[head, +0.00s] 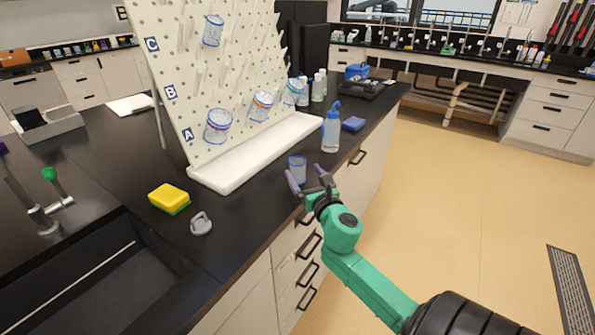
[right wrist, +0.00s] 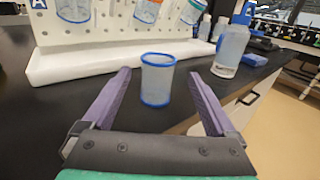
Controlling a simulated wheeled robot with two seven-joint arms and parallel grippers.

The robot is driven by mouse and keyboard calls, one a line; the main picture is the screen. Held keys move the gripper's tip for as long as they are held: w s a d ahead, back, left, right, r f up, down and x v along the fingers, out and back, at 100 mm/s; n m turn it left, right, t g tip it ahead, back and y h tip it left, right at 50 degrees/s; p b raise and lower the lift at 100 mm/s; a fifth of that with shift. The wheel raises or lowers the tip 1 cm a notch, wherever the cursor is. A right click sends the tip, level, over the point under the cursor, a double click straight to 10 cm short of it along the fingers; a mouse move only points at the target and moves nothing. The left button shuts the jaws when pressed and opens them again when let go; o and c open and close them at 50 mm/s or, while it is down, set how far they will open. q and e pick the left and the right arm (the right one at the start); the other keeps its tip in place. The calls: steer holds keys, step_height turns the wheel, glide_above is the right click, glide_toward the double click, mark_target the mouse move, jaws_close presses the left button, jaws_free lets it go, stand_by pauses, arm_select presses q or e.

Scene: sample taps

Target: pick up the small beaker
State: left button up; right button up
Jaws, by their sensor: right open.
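The small beaker (head: 298,168) is clear with blue rims and stands upright on the black counter, in front of the white tray of the pegboard. In the right wrist view the small beaker (right wrist: 157,80) is just beyond the fingertips and in line with the gap between them. My right gripper (head: 308,182) is open and empty, close to the beaker on its near side. Its purple fingers also show in the right wrist view, with the right gripper (right wrist: 160,78) spread wider than the beaker. My left gripper is not in view.
The pegboard (head: 206,80) holds several beakers on its pegs. A wash bottle (head: 331,132) and a blue box (head: 353,124) stand behind and right of the beaker. A yellow sponge (head: 168,197) and a grey object (head: 201,223) lie to the left. The counter edge is close to the beaker.

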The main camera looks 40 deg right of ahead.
mark_target(301, 169)
steer(key=x, duration=0.5)
steer(key=shift+w+a+r, duration=0.1)
steer(key=shift+w, duration=0.2)
steer(key=shift+s, duration=0.15)
steer(key=c, duration=0.6)
jaws_close()
step_height(301, 169, up, 20)
steer(key=p, duration=0.5)
steer(key=shift+p, duration=0.3)
steer(key=shift+c, duration=0.6)
jaws_free()
steer(key=c, duration=0.7)
